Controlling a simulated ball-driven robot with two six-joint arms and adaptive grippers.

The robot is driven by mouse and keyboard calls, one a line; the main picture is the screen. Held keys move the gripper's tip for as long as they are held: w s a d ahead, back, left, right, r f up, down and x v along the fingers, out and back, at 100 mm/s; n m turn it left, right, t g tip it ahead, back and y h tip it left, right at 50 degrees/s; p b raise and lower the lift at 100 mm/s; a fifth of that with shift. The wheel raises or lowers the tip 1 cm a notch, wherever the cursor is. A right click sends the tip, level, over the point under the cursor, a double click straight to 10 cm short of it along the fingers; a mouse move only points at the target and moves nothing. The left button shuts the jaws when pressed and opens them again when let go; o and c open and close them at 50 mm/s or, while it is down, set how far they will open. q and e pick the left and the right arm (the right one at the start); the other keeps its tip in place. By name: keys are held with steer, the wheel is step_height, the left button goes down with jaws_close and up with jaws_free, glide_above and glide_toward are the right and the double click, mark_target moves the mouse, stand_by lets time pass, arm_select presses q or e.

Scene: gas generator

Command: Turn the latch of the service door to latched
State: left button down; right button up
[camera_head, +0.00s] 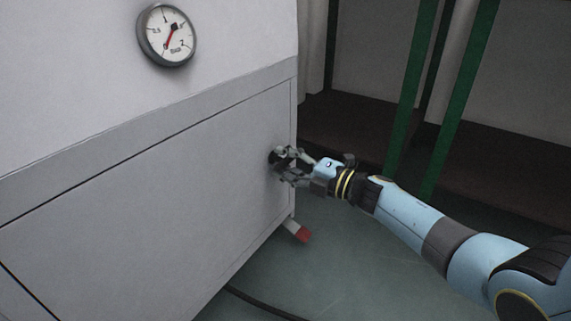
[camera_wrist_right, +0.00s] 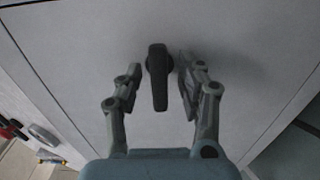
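The service door (camera_head: 170,190) is a grey panel on the front of the light cabinet; it looks closed. Its latch is a dark handle (camera_wrist_right: 158,78) near the door's right edge, pointing toward my wrist in the right wrist view. In the head view the latch (camera_head: 273,157) is partly hidden by my right gripper. My right gripper (camera_head: 285,164) is at the latch, with its fingers (camera_wrist_right: 160,85) open on either side of the handle. The right finger is close to the handle; I cannot tell whether it touches. My left gripper is not in view.
A round pressure gauge (camera_head: 167,36) sits on the cabinet above the door. A red-tipped pipe (camera_head: 301,234) sticks out low beside the cabinet. Green posts (camera_head: 411,85) stand behind my right arm. A dark cable (camera_head: 262,305) lies on the floor.

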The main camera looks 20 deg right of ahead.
jaws_close()
stand_by(0.3)
stand_by(0.3)
